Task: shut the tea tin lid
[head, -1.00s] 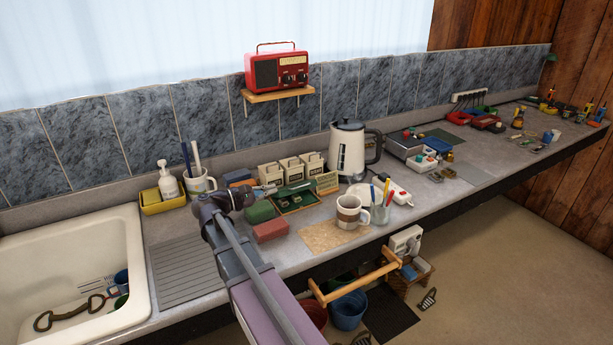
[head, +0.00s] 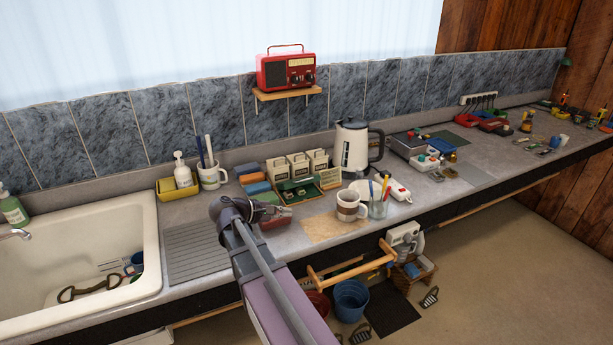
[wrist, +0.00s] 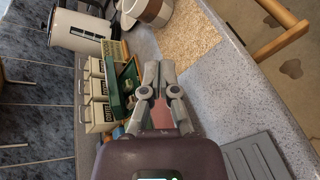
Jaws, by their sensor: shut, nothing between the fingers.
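A green tin (head: 303,197) stands on the counter in front of the cream canisters, its lid (head: 297,185) raised at the back. I take this for the tea tin; no label on it is readable. In the wrist view the open tin (wrist: 131,73) lies just left of the fingers, with small things inside. My gripper (head: 289,212) is shut and empty, in front of the tin and apart from it, above a red block (head: 278,224). In the wrist view my gripper (wrist: 159,68) points along the counter, with the red block (wrist: 161,114) behind its fingers.
Cream canisters (head: 298,165) stand behind the tin and a kettle (head: 352,145) to the right. A mug (head: 350,205) and a glass of pens (head: 379,207) stand right of my gripper. A cork-like mat (head: 328,228) has a bare stretch. The sink (head: 80,260) is left.

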